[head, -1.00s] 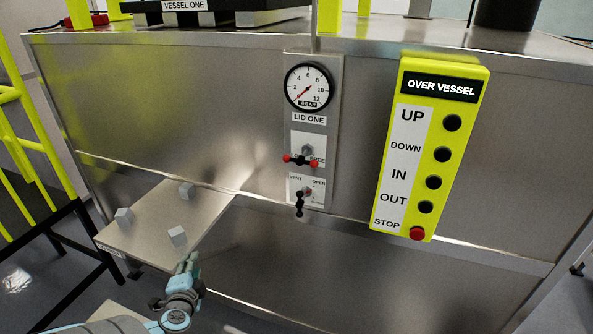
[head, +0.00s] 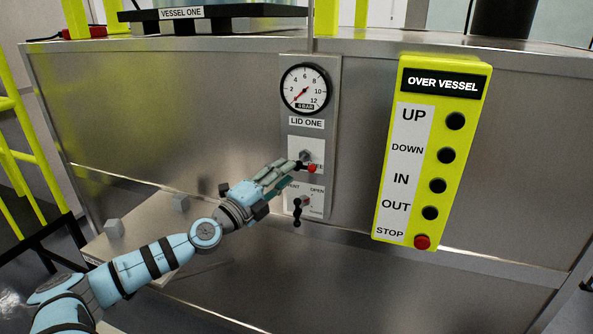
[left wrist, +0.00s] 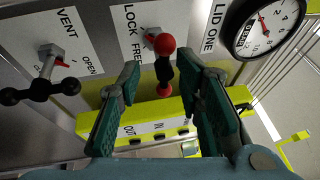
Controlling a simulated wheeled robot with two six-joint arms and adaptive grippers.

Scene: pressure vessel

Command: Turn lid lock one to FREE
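The lid lock one handle, a dark bar with red ball ends, sits on the LID ONE panel (head: 330,85); its right red ball (head: 312,168) shows beside the FREE label, the rest hidden by my gripper. In the left wrist view the handle (left wrist: 163,68) lies between my fingers, both balls visible, beside the LOCK and FREE words. My left gripper (head: 290,170) is at the handle; in the left wrist view the gripper (left wrist: 165,95) is open, its fingers on either side of the bar with gaps. My right gripper is out of view.
The black vent handle (head: 297,212) is just below the lock. A pressure gauge (head: 305,89) reading near zero is above. A yellow OVER VESSEL button box (head: 432,150) stands to the right. A shelf (head: 100,240) with grey blocks is at the lower left.

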